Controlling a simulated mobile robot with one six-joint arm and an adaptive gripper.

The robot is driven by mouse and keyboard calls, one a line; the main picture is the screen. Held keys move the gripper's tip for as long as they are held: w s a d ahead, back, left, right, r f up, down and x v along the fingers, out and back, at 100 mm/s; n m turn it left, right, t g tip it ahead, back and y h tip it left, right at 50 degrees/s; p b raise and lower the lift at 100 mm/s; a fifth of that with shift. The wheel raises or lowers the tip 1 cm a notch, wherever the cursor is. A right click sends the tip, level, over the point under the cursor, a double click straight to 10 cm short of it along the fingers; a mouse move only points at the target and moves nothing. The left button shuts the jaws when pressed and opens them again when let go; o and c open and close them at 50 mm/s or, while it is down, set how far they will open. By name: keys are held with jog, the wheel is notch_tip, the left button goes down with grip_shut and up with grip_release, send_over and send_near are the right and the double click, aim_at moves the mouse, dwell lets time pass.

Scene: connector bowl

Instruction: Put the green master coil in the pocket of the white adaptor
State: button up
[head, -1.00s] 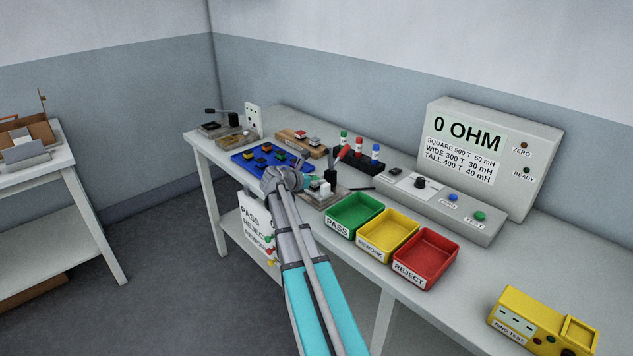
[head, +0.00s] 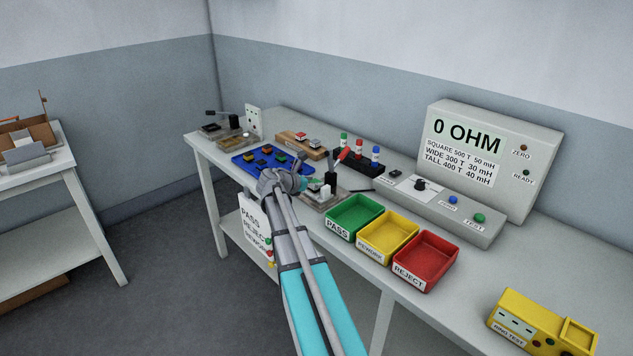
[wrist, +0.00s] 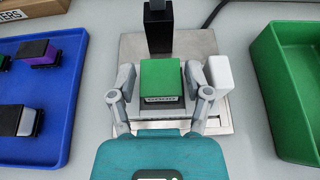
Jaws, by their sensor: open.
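The green master coil (wrist: 161,78) is a green block with a small label on its front edge. In the wrist view it stands between the two fingers of my gripper (wrist: 161,92), over a metal fixture plate (wrist: 132,48). The fingers are open, one on each side of it. A pale grey-white part (wrist: 158,112) shows below the coil's front and may be the white adaptor; whether the coil is seated in its pocket is hidden. In the head view my gripper (head: 297,182) is at the fixture and hides much of the coil.
A black upright handle (wrist: 157,27) stands behind the coil, and a white block (wrist: 219,74) is close by the right finger. A blue tray (wrist: 50,122) with several coils is left. The green PASS bin (wrist: 292,40) is right.

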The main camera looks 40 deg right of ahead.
jog(key=p+v, duration=0.3)
jog(key=v, duration=0.7)
jog(key=shift+a+p, duration=0.2)
jog(key=shift+p, duration=0.1)
jog(key=shift+r, duration=0.1)
jog(key=s+a+f+m+y, duration=0.3)
jog(key=s+a+m+y, duration=0.1)
jog(key=a, duration=0.7)
jog(key=s+a+f+m+y, duration=0.4)
jog(key=s+a+m, duration=0.3)
jog(key=a, duration=0.3)
jog(key=s+a+f+m+g+y, duration=0.1)
jog(key=s+a+f+m+y, duration=0.3)
jog(key=a+m, duration=0.3)
jog(key=s+a+y, duration=0.1)
jog(key=a, duration=0.3)
jog(key=shift+s+a+f+m+y, duration=0.2)
jog(key=shift+s+a+m+y, duration=0.1)
jog(key=shift+a+m, duration=0.1)
